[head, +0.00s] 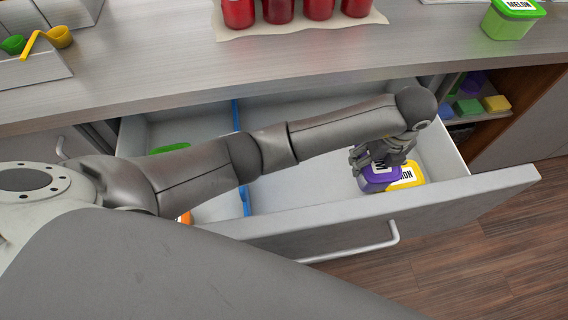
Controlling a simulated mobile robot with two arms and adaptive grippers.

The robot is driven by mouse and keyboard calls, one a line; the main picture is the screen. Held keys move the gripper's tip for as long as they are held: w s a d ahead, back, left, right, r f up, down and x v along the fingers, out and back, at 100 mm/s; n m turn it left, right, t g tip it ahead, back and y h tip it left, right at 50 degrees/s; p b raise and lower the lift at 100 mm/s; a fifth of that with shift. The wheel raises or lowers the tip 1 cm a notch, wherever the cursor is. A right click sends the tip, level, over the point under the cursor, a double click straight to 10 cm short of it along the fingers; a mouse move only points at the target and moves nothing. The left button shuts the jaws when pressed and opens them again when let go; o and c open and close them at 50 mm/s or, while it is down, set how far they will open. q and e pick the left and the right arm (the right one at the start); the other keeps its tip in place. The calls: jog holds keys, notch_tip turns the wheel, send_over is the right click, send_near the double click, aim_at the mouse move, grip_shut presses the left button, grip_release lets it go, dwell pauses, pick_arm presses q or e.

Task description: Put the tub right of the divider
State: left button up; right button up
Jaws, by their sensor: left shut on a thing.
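A purple tub (376,181) with a white label is in my left gripper (377,162), which is shut on it. The gripper and tub are over the right part of the open drawer (300,195), right of the blue divider (245,202). A yellow tub (411,176) with a white label is just right of the purple tub and partly hidden by it and the gripper. I cannot tell whether the purple tub touches the drawer floor. My right gripper is not in view.
Left of the divider, a green thing (170,148) and an orange thing (185,218) show partly behind my arm. Several red containers (279,11) stand on a mat on the counter, and a green tub (511,22) is at its right. Shelves with coloured containers are right of the drawer.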

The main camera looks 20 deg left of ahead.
pick_arm(q)
jog(key=shift+f+n, duration=0.1)
jog(key=shift+n, duration=0.2)
jog(key=s+a+f+p, duration=0.2)
jog(key=a+f, duration=0.1)
jog(key=a, duration=0.5)
jog(key=shift+s+a+f+p, duration=0.3)
jog(key=shift+s+a+f, duration=0.05)
jog(key=shift+a, duration=0.05)
jog(key=a+f, duration=0.1)
jog(key=f, duration=0.1)
jog(key=s+a+f, duration=0.1)
jog(key=a+f, duration=0.1)
jog(key=shift+f, duration=0.1)
jog(key=shift+a+f, duration=0.35)
jog(key=shift+f, duration=0.15)
jog(key=f, duration=0.1)
jog(key=f+p, duration=0.1)
jog(key=f, duration=0.1)
jog(key=shift+s+a, duration=0.15)
jog(key=shift+a, duration=0.2)
jog(key=shift+f, duration=0.45)
jog(key=o, duration=1.7)
jog(key=shift+f, duration=0.1)
